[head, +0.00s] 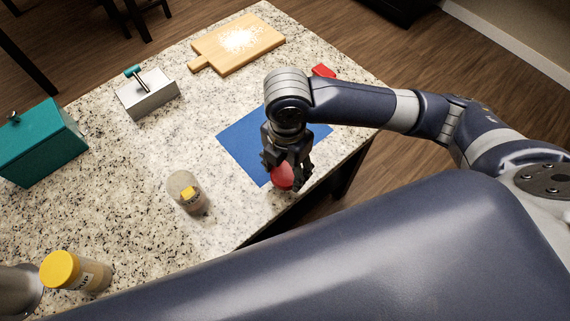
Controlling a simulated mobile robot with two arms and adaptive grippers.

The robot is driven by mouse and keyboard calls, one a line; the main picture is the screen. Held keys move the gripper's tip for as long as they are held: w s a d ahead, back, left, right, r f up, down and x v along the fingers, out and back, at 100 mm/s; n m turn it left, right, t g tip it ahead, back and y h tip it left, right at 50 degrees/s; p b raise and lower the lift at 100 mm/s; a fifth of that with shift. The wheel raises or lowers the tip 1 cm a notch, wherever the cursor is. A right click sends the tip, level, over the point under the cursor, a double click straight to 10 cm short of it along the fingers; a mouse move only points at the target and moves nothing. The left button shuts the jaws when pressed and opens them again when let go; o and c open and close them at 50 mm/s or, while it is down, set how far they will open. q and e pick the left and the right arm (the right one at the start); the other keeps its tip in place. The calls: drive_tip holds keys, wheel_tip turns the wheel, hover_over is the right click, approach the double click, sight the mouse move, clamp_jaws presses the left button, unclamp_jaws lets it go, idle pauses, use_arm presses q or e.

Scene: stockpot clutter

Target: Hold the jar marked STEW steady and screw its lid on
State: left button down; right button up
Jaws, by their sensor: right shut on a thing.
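My right gripper (286,174) points down over the near edge of the blue mat, shut on a round red lid (282,180). The lid is partly hidden by the fingers. A clear jar (186,194) with no coloured lid and a yellow label stands to the left of the mat, apart from the gripper. A second jar (90,277) with a yellow lid (60,268) and a pale label is at the lower left. The label words are too small to read, so I cannot tell which jar is marked STEW. My left gripper is not in view.
A blue mat (240,135) lies near the counter's right edge. A red object (323,71) is behind it. A floury cutting board (210,52), a grey box (150,97) with a teal-handled tool and a teal box (40,145) stand farther back. Shiny metal (18,290) shows lower left.

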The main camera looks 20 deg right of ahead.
drive_tip(key=shift+w+d+r+m, duration=0.25)
drive_tip(key=shift+d+r+m, duration=0.15)
drive_tip(key=shift+m, duration=0.6)
drive_tip(key=d+r+m, duration=0.3)
drive_tip(key=r+m, duration=0.1)
drive_tip(key=m, duration=0.7)
drive_tip(key=w+d+r+m, duration=0.1)
drive_tip(key=r+m, duration=0.4)
drive_tip(key=m, duration=0.6)
drive_tip(key=shift+d+r, duration=0.25)
drive_tip(key=shift+d, duration=0.65)
